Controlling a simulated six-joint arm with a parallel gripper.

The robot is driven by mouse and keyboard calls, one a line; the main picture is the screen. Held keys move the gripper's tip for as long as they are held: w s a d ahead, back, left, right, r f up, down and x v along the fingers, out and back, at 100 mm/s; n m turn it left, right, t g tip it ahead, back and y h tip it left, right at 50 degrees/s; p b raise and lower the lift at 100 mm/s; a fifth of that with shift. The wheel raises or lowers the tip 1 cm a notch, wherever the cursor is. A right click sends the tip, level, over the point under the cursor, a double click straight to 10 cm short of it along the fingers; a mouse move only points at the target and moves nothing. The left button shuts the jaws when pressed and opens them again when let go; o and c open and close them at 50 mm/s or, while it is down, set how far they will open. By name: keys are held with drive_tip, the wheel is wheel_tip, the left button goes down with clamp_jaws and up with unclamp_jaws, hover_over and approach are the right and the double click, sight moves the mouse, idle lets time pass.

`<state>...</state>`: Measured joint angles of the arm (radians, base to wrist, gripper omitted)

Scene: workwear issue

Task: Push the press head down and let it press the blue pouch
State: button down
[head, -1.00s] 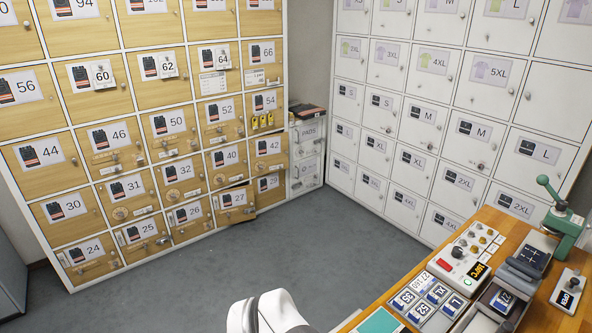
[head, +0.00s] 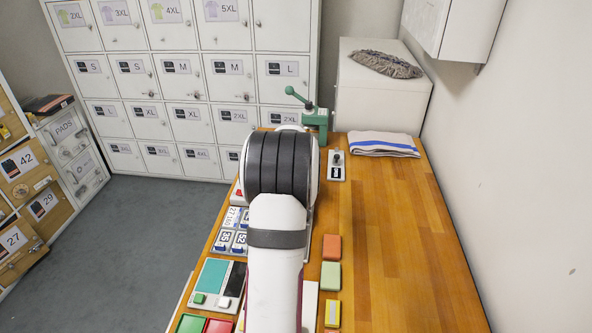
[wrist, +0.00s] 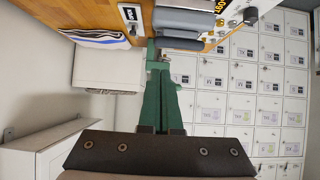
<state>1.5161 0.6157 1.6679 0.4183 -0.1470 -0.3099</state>
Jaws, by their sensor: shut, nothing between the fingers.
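My gripper (wrist: 160,76) is shut and empty. Its green fingers reach out from the dark bolted bar in the wrist view. In that view the bench is at the top, and the grey press head (wrist: 184,20) is beyond the fingertips, near the bench's edge. I cannot tell whether the fingertips touch anything. In the head view my arm covers the press and hides my gripper. I see no blue pouch in the current views.
A green lever device (head: 316,118) stands at the bench's far end, beside a small OPEN panel (head: 337,165) and a folded cloth (head: 382,144). A white cabinet (head: 385,100) stands behind. The wooden bench top (head: 400,235) is clear on the right.

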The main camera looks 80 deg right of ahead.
drive_tip(key=x, duration=0.4)
drive_tip(key=f, duration=0.2)
drive_tip(key=a+f, duration=0.1)
drive_tip(key=f, duration=0.1)
drive_tip(key=f, duration=0.1)
drive_tip(key=a+f, duration=0.1)
drive_tip(key=f, duration=0.1)
drive_tip(key=a+f, duration=0.1)
drive_tip(key=f, duration=0.1)
drive_tip(key=shift+a, duration=0.25)
drive_tip(key=shift+r, duration=0.1)
